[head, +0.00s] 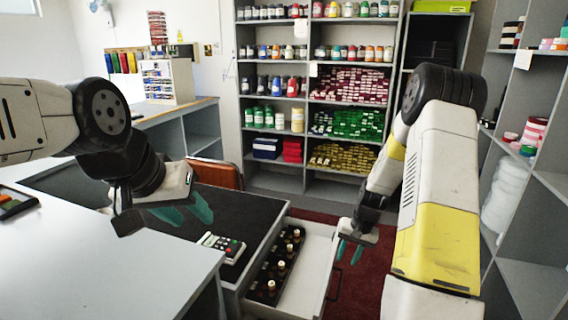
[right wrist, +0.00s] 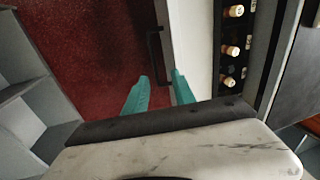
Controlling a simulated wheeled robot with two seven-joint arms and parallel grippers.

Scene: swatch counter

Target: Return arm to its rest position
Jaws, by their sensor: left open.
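My left gripper (head: 187,212) is at the left over the dark counter top, with its teal fingers apart and nothing between them. My right gripper (head: 349,250) hangs beside the open drawer (head: 318,245), near its front. In the right wrist view the teal fingers of the right gripper (right wrist: 158,85) are apart and empty. The drawer's dark handle (head: 334,285) is close by; it also shows in the right wrist view (right wrist: 156,55), beyond the fingertips. I cannot tell the exact gap between fingers and handle.
A black rack of small bottles (head: 266,286) lies in the drawer. A calculator-like device (head: 222,246) sits on the dark counter (head: 245,208). Shelves (head: 528,200) stand close on the right. Red carpet (head: 372,270) lies clear beyond the drawer.

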